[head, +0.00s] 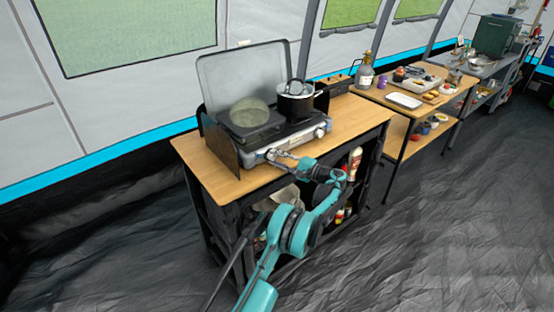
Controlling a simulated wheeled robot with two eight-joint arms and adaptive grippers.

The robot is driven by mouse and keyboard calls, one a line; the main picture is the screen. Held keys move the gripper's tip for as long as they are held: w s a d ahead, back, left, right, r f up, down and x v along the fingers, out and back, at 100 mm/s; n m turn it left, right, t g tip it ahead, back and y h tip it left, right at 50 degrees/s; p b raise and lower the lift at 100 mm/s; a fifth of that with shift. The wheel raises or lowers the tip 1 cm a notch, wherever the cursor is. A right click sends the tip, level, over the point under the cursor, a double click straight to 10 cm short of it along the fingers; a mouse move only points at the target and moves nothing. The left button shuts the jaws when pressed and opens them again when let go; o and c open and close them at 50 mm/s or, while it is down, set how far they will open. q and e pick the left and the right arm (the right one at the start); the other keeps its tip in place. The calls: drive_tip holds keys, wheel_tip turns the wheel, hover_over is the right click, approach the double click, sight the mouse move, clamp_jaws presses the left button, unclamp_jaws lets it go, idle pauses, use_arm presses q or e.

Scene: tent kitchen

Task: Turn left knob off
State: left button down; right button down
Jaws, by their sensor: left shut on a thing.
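The camping stove (285,146) stands on a wooden-topped table with its grey lid up. Its front panel faces me. The right knob (320,132) shows at the panel's right end. My left gripper (273,155) reaches in from below, at the left part of the front panel. It is shut on the left knob, which its fingers mostly hide. I cannot tell the knob's angle. My right gripper is not in view.
The wooden tabletop (215,180) is bare in front. A second table (380,99) with a white tray (404,100) and food stands to the right.

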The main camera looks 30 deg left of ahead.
use_arm(q)
drive_tip(key=c, duration=1.2)
unclamp_jaws()
drive_tip(key=shift+f, duration=0.1)
drive_tip(key=shift+o, duration=0.2)
